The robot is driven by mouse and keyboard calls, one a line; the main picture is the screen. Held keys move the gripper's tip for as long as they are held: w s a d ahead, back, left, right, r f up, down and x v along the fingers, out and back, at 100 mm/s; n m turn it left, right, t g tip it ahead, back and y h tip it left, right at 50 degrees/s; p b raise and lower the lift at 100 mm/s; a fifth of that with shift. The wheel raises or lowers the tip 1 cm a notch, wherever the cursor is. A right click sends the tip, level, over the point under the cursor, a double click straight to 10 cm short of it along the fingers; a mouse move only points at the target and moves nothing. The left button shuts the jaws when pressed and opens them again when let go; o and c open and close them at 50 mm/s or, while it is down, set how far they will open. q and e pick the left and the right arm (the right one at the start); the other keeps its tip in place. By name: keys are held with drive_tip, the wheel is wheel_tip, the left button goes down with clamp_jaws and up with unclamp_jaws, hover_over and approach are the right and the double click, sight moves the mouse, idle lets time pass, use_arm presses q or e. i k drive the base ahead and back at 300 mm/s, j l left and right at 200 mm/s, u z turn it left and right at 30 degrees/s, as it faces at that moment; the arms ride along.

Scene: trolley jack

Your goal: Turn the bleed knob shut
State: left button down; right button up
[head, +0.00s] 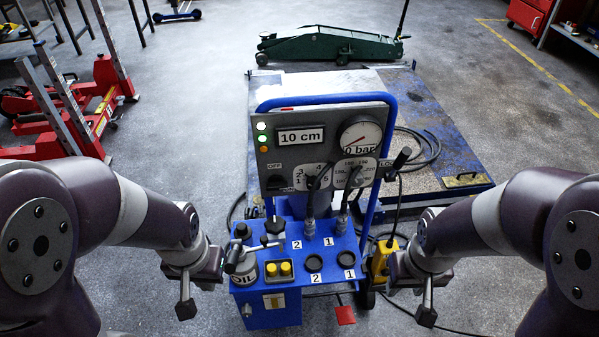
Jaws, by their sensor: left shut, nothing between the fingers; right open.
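The blue pump unit (268,312) stands in front of me, with a grey panel above it. A black winged knob (275,225), which looks like the bleed knob, sits on the deck's back left. A round black knob (242,231) is to its left; I cannot tell from its look whether the winged knob is turned open or shut. My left gripper (186,308) is shut and empty, left of the unit and apart from it. My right gripper (427,314) is open and empty, right of the unit.
Hoses rise from the deck (310,226) to the panel (285,183), which reads 10 cm and 0 bar. A yellow pendant (382,262) hangs beside my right arm.

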sight(246, 309)
drive_tip(key=k+j+z, duration=0.2)
drive_tip(key=j, duration=0.3)
drive_tip(key=k+j+z, duration=0.15)
drive_tip(key=j, duration=0.3)
drive_tip(key=k+j+z, duration=0.2)
drive_tip(key=j, duration=0.25)
drive_tip(key=k+j+z, duration=0.2)
drive_tip(key=k+j, duration=0.1)
drive_tip(key=j, duration=0.1)
